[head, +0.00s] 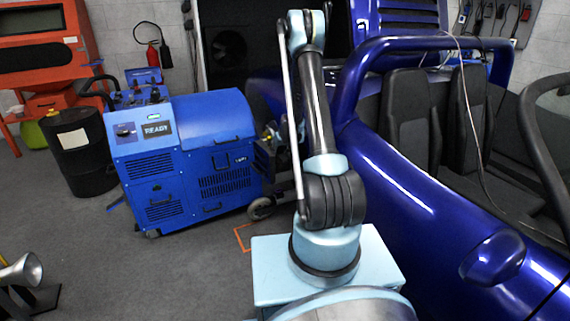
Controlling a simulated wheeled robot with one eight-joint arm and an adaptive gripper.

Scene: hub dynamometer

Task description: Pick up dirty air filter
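I cannot make out a dirty air filter in the head view. My arm rises in the middle of the picture, and its upper end bends over near the top edge. My gripper cannot be made out; it may be hidden behind the arm links or out of the picture, so I cannot see what it holds.
A blue machine (180,160) reading READY stands left of my arm. A dark wheeled unit (268,165) is beside it. A black drum (80,150) and an orange cabinet (40,50) stand farther left. A blue open car (410,200) fills the right.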

